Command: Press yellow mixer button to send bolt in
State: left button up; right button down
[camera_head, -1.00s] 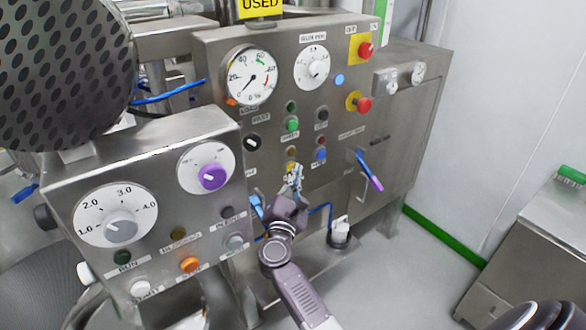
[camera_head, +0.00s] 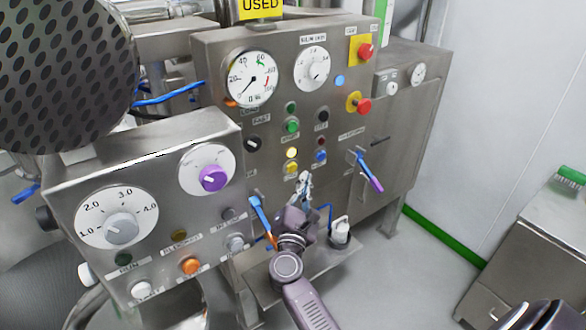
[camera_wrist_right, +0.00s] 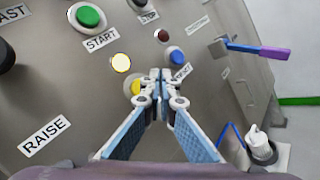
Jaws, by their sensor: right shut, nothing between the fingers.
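The yellow mixer button (camera_head: 291,168) sits low on the steel control panel (camera_head: 225,60), below a brightly lit yellow lamp (camera_head: 292,153). The lit lamp also shows in the right wrist view (camera_wrist_right: 121,62), with the yellow button (camera_wrist_right: 136,84) partly behind my fingers. My right gripper (camera_head: 305,178) is shut and empty, its tips just right of the yellow button in the head view. I cannot tell whether they touch the panel. My left gripper is not in view. I see no bolt.
A blue button (camera_head: 320,156) and a green start button (camera_head: 292,126) are close by. A blue-purple lever (camera_head: 369,172) sticks out to the right. A second control box (camera_head: 150,170) stands nearer at left. Floor at right is clear up to a steel cabinet (camera_head: 530,245).

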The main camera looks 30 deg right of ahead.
jog(key=shift+s+d, duration=0.1)
jog(key=shift+s, duration=1.25)
dwell(1.2)
